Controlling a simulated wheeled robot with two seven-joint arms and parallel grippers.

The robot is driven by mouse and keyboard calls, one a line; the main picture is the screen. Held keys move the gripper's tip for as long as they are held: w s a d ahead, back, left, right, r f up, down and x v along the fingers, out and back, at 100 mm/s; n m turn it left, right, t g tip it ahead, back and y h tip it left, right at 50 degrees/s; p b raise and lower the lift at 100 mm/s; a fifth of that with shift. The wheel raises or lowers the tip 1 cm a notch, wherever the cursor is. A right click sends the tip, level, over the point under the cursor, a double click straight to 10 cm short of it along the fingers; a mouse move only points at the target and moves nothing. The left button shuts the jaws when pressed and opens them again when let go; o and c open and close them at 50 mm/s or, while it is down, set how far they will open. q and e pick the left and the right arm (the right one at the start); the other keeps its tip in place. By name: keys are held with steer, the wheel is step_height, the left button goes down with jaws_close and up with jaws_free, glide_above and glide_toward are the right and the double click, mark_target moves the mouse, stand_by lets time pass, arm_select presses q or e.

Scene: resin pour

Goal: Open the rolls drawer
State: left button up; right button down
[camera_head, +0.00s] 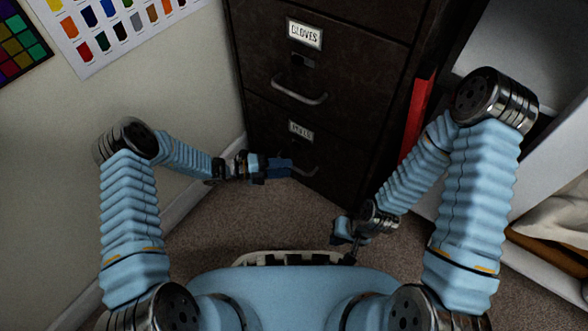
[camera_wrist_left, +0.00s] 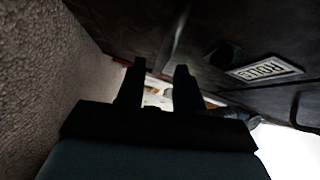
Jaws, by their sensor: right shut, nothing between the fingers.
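The rolls drawer (camera_head: 275,120) is the lower drawer of a dark filing cabinet and looks shut. Its label (camera_head: 301,131) is small in the head view; in the left wrist view the label (camera_wrist_left: 265,69) reads ROLLS, turned on its side. The drawer's metal handle (camera_head: 306,173) is partly hidden behind my left gripper (camera_head: 287,168), which is at the handle's left end. Whether they touch is unclear. In the left wrist view my left gripper's two dark fingers (camera_wrist_left: 157,88) are apart, with nothing clearly held between them. My right gripper (camera_head: 345,241) is shut and empty, low in front of my body.
The gloves drawer above has a handle (camera_head: 300,92) and label (camera_head: 304,33), and is shut. A red upright piece (camera_head: 417,118) stands right of the cabinet, by white shelving (camera_head: 545,130). A wall is close on the left. Carpet (camera_head: 270,220) lies clear before the cabinet.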

mark_target(294, 168)
arm_select(q)
steer(key=shift+x, duration=1.9)
steer(key=shift+c, duration=0.4)
jaws_close()
steer(key=shift+f, duration=0.1)
